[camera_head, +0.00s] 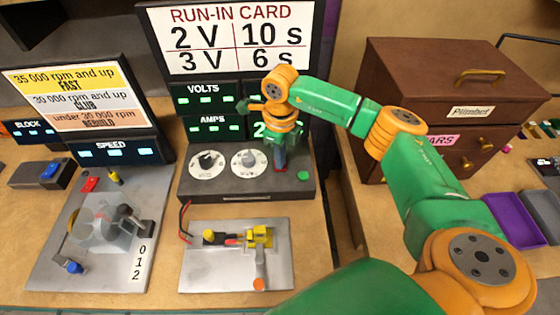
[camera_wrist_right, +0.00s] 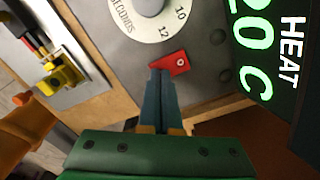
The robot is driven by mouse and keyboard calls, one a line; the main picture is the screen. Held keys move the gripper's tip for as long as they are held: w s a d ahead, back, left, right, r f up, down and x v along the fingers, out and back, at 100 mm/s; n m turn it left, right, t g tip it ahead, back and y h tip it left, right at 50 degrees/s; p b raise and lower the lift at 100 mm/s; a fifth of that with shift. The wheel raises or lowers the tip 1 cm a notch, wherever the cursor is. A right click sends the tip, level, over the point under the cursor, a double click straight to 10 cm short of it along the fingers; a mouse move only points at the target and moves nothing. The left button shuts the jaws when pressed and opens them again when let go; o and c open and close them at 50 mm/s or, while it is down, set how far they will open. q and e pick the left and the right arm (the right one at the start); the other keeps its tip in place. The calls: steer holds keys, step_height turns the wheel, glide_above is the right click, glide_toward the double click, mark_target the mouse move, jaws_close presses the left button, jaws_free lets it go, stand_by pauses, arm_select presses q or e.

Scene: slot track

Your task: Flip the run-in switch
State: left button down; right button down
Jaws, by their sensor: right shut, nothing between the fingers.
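A small red switch (camera_wrist_right: 177,63) sits on the sloped front of the dark run-in box (camera_head: 240,188), right of its two white dials. My right gripper (camera_head: 280,166) points down at the box there and hides most of the switch in the head view. In the right wrist view, the closed fingertips (camera_wrist_right: 160,74) are empty and right beside the left edge of the red switch. I cannot tell whether they touch it. I cannot read which way the switch is set. My left gripper is in neither view.
The run-in card (camera_head: 236,42) stands behind the box above the volts and amps displays. A metal plate (camera_head: 232,275) with a motor mount and wires lies in front. A speed rig (camera_head: 100,235) is at left. A brown drawer chest (camera_head: 440,75) stands at right.

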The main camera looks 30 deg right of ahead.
steer(key=shift+f, duration=0.3)
step_height(320, 180, up, 7)
steer(key=p, duration=0.5)
steer(key=shift+r, duration=0.15)
steer(key=shift+f, duration=0.2)
